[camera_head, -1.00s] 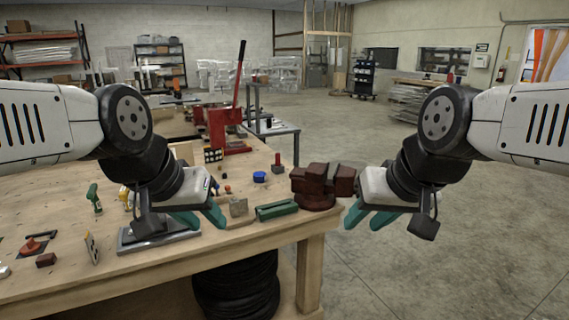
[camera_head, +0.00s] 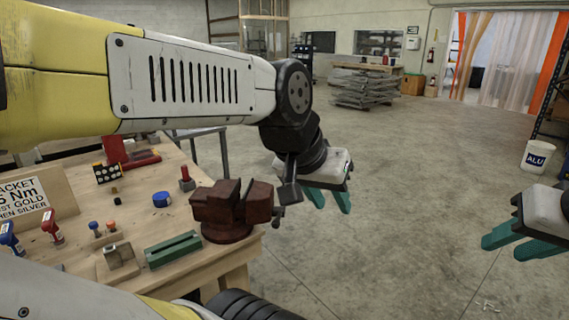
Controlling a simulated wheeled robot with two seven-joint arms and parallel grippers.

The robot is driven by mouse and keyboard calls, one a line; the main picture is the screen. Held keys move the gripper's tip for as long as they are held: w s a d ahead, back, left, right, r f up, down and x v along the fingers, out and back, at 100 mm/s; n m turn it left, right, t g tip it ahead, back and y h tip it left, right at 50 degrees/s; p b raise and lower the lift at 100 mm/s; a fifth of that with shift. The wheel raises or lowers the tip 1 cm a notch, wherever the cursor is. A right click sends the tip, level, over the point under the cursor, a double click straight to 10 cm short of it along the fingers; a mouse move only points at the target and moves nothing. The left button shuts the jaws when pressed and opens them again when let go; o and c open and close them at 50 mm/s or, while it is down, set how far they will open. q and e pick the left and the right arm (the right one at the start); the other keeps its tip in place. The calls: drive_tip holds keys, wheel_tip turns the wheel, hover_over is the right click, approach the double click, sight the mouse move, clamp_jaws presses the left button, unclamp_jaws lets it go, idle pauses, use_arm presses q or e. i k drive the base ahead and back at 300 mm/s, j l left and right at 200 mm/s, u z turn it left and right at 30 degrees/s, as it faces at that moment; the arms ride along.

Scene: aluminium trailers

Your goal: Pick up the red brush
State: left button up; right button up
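I cannot make out a thing that is surely the red brush. A small red-handled tool (camera_head: 51,226) stands on the wooden workbench at the left, and a small red-topped piece (camera_head: 187,179) stands farther back; either is too small to identify. My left gripper (camera_head: 331,206) hangs over the floor just right of the bench, its two teal fingers apart with nothing between them. My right gripper (camera_head: 502,248) is at the right edge, partly cut off, also with fingers apart and empty. My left arm hides the rear of the bench.
A dark red vise (camera_head: 232,210) sits on the bench's right corner, close to my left gripper. A green block (camera_head: 173,249), a blue round piece (camera_head: 162,199) and a sign (camera_head: 27,208) are on the bench (camera_head: 140,217). Open concrete floor lies right, with a white bucket (camera_head: 538,157) beyond.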

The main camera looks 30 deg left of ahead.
sight(184, 169)
drive_tip(key=i+l+z, duration=0.15)
drive_tip(key=i+z, duration=0.5)
drive_tip(key=i, duration=0.15)
drive_tip(key=i+u, duration=0.3)
drive_tip(key=i+l+u, duration=0.25)
drive_tip(key=i, duration=0.2)
drive_tip(key=i+u, duration=0.15)
drive_tip(key=u, duration=0.3)
drive_tip(key=i+u, duration=0.15)
drive_tip(key=u, duration=0.3)
drive_tip(key=i+u, duration=0.15)
drive_tip(key=u, duration=0.3)
drive_tip(key=i+l+u, duration=0.1)
drive_tip(key=u, duration=0.35)
drive_tip(key=i+u, duration=0.15)
drive_tip(key=u, duration=0.3)
drive_tip(key=i+u, duration=0.2)
drive_tip(key=u, duration=0.25)
drive_tip(key=i+l+u, duration=0.1)
drive_tip(key=u, duration=0.35)
drive_tip(key=i+l+u, duration=0.15)
drive_tip(key=u, duration=0.3)
drive_tip(key=i+l+u, duration=0.1)
drive_tip(key=l+u, duration=0.15)
drive_tip(key=u, duration=0.2)
drive_tip(key=i+l+u, duration=0.15)
drive_tip(key=u, duration=0.15)
drive_tip(key=i+l+u, duration=0.25)
drive_tip(key=l, duration=0.15)
drive_tip(key=k, duration=0.1)
